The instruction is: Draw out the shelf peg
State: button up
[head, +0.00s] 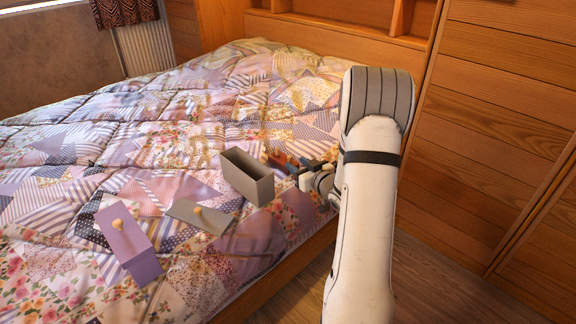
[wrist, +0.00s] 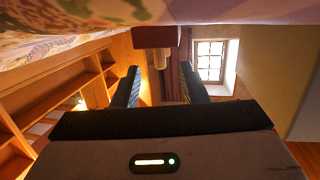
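My gripper (head: 296,168) is low over the near right side of the bed, just right of a grey open-topped box. In the wrist view its two dark fingers (wrist: 159,80) stand apart. A dark red block (wrist: 157,37) shows at the top beyond the fingertips, with a tan peg (wrist: 160,58) by it, between the fingers. Nothing is visibly clamped. In the head view the reddish block (head: 277,160) is mostly hidden by the gripper and box. I cannot tell which peg is the shelf peg; two other knobbed pieces lie on the bed.
The grey box (head: 247,177) stands beside my gripper. A flat grey piece with a knob (head: 197,212) and a purple piece with a knob (head: 117,226) lie nearer left. The patchwork bed (head: 150,150) is otherwise clear. Wooden shelves (head: 340,30) stand behind it.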

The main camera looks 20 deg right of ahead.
jog(key=shift+x, duration=1.45)
jog(key=shift+c, duration=0.5)
grip_shut()
